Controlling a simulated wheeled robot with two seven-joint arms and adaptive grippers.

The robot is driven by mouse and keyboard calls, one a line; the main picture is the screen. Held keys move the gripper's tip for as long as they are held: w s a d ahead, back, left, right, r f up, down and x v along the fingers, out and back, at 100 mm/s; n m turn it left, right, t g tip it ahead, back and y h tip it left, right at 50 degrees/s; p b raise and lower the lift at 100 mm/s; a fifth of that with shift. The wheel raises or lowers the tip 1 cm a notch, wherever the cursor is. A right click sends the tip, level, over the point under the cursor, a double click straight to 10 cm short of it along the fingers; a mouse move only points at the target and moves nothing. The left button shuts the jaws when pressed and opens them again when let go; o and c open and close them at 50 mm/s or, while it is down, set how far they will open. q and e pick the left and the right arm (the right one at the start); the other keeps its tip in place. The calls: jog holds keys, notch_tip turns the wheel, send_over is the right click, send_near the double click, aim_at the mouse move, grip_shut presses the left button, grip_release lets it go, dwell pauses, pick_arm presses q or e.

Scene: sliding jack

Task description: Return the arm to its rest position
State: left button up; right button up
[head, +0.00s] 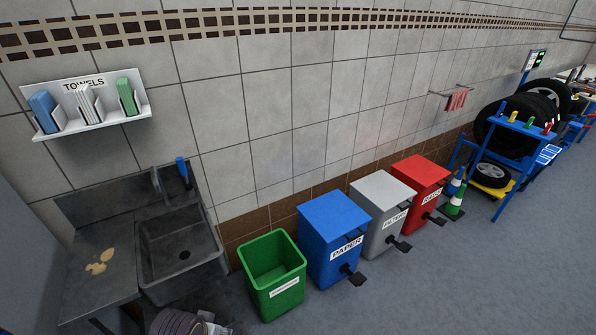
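No sliding jack can be made out in this view.
A dark sink counter (97,266) stands at the left under a towel shelf (90,113). An open green bin (273,275), blue bin (333,236), grey bin (381,212) and red bin (421,186) line the wall. A blue tyre rack (522,128) stands beyond. Grey floor (440,275) is clear.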

pick_arm(q)
jog(key=s+f+g, duration=0.1)
jog(key=s+f, duration=0.1)
jog(key=f, duration=1.3)
jog(key=s+f, duration=0.3)
jog(key=f, duration=1.2)
jog(key=s+a+f, duration=0.2)
jog(key=s+f, duration=0.7)
jog(key=s, duration=0.1)
jog(key=s+a+f+g, duration=0.1)
jog(key=s+a+f, duration=0.1)
jog(key=s+f, duration=0.7)
jog(key=shift+s+a+f, duration=0.15)
jog(key=shift+s+f, duration=0.15)
jog(key=shift+s, duration=0.7)
